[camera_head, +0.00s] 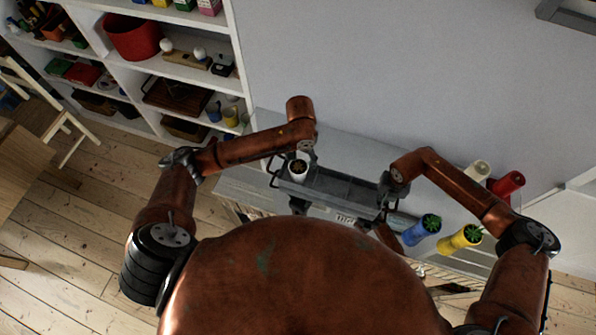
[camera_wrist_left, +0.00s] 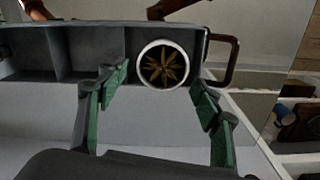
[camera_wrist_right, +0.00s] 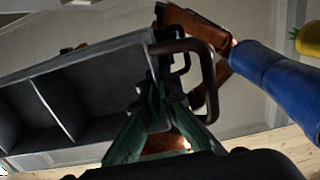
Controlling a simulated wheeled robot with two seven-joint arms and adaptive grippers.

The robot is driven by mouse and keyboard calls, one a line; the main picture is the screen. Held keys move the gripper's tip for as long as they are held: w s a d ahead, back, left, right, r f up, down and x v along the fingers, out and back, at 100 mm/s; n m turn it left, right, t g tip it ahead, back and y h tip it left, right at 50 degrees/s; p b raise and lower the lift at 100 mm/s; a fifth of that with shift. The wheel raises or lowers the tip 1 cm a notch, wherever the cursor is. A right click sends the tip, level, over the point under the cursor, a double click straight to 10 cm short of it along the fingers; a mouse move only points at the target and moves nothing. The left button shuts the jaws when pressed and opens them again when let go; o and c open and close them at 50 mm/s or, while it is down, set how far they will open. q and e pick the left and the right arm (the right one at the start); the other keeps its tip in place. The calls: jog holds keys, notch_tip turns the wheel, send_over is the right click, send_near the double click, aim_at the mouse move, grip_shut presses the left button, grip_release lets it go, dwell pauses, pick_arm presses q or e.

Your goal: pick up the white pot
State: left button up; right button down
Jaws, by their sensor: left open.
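The white pot (camera_head: 299,168) holds a small brown-green plant. It stands upright in the left end of a grey compartmented tray (camera_head: 340,185). In the left wrist view the round white rim of the pot (camera_wrist_left: 163,64) faces the camera. My left gripper (camera_head: 300,152) is open over that end, and its green-padded fingers (camera_wrist_left: 155,88) are spread to either side of the pot. My right gripper (camera_head: 388,190) is at the tray's right end. In the right wrist view its fingers (camera_wrist_right: 165,95) come together at the dark tray handle (camera_wrist_right: 208,80); the contact is partly hidden.
Blue (camera_head: 421,230), yellow (camera_head: 459,240), red (camera_head: 508,184) and cream (camera_head: 477,171) pots stand to the right of the tray on the grey surface. A white shelf unit (camera_head: 240,65) is at the back left. A chair (camera_head: 65,130) is at the far left.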

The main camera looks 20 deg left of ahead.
pick_arm(q)
jog(key=f, duration=1)
jog(key=shift+a+f, duration=0.2)
jog(key=shift+f, duration=0.1)
jog(key=c, duration=1.3)
